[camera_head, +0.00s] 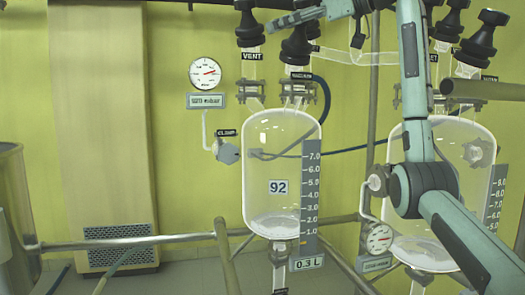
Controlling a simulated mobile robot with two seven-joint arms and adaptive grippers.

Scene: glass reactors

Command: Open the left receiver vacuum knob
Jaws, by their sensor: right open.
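The left receiver is a clear glass vessel (282,180) marked 92, with a grey scale on its right side. Two black knobs stand above it. One knob (249,28) has a VENT label below. The other knob (297,50), just right of it, has a small label that is hard to read, and its top is partly hidden by my gripper. My right gripper (275,24) is at the top edge, open, pointing left across the top of this second knob. I cannot tell if it touches. My left gripper is not in view.
A second glass receiver (455,150) stands at the right, partly behind my right arm, with more black knobs (484,38) above it. A pressure gauge (204,73) hangs left of the VENT knob. Metal rails (150,241) cross the lower front.

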